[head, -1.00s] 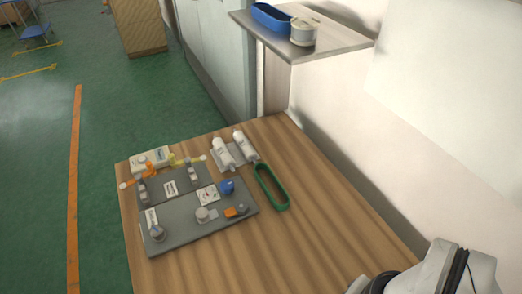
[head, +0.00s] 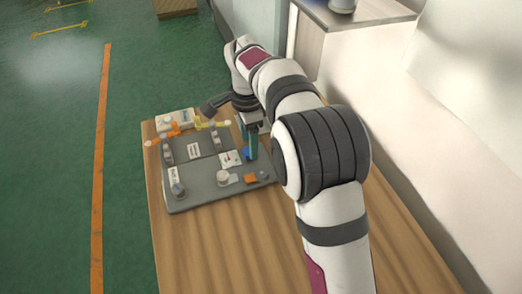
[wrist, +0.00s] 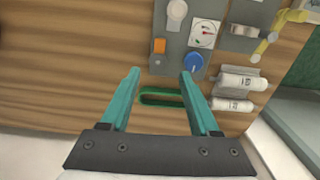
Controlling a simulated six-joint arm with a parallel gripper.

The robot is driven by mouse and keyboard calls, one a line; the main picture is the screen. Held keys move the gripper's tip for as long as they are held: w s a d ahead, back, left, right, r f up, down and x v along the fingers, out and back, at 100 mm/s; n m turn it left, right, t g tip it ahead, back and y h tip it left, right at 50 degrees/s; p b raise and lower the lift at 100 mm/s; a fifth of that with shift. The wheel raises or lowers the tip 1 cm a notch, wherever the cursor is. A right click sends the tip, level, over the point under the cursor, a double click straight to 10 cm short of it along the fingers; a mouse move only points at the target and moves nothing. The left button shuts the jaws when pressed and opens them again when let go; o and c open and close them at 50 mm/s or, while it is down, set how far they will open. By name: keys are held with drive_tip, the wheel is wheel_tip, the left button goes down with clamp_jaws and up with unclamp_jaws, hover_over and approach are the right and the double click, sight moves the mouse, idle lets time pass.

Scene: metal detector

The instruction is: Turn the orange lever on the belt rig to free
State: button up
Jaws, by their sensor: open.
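The orange lever (head: 170,130) is at the back left of the belt rig, a grey panel (head: 200,190) on the wooden table, and its pale tip points left. A similar yellow lever (head: 206,124) is to its right, also in part at the top right of the wrist view (wrist: 264,46). My gripper (head: 248,145) is over the panel's right side, to the right of and apart from the orange lever. In the wrist view my gripper (wrist: 159,76) is open with nothing between its teal fingertips. The orange lever is not visible there.
The panel carries a blue knob (wrist: 192,62), a gauge (wrist: 204,33) and an orange switch (head: 250,178). A green ring (wrist: 163,97) and two white bottles (wrist: 238,82) lie beside it. A shelf (head: 378,14) juts out at upper right. The front table is clear.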

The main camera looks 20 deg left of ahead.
sight(252, 177)
wheel_tip(252, 177, down, 14)
drive_tip(key=shift+r, duration=0.2)
clamp_jaws()
